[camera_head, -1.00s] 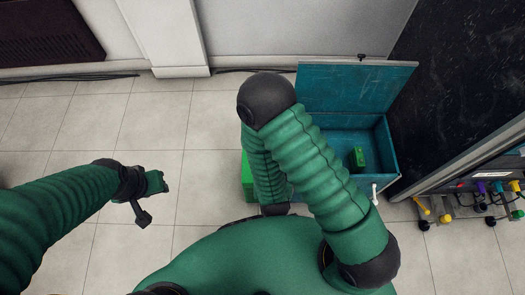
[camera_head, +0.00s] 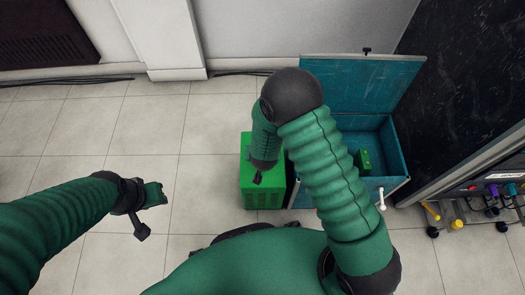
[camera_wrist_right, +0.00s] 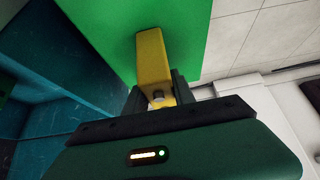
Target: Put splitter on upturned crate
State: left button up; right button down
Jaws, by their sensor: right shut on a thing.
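The upturned crate (camera_head: 263,196), a bright green box, stands on the floor left of the blue chest. Its green top (camera_wrist_right: 130,20) fills the upper middle of the right wrist view. My right gripper (camera_head: 257,180) is over the crate, pointing down. In the right wrist view my right gripper (camera_wrist_right: 160,98) is shut on a yellow block-shaped piece, which I take as the splitter (camera_wrist_right: 152,60). Its far end appears against the green top; I cannot tell whether they touch. My left gripper (camera_head: 160,194) hangs over bare floor at the left, its jaws too small to read.
An open blue chest (camera_head: 347,187) with a raised lid (camera_head: 350,85) stands right of the crate, holding a small green block (camera_head: 364,160). A rack with coloured connectors (camera_head: 485,200) is at the far right. The tiled floor (camera_head: 110,140) at the left is clear.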

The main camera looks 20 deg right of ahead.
jog(key=c, duration=1.1)
grip_release()
jog(key=shift+o, duration=0.2)
jog(key=shift+s+r, duration=0.1)
jog(key=shift+r, duration=0.25)
jog(key=s+r+n+g+y+p, duration=0.1)
jog(key=s+r+p, duration=0.25)
jog(key=r, duration=0.55)
jog(key=s+r+n+g+y+p, duration=0.1)
jog(key=s+r+p, duration=0.25)
jog(key=r, duration=0.55)
jog(key=s+d+r+n+g, duration=0.1)
jog(key=s+d+r, duration=0.4)
jog(key=s, duration=0.3)
jog(key=shift+s+d+r+g, duration=0.2)
jog(key=shift+r+g, duration=0.2)
jog(key=shift+r, duration=0.2)
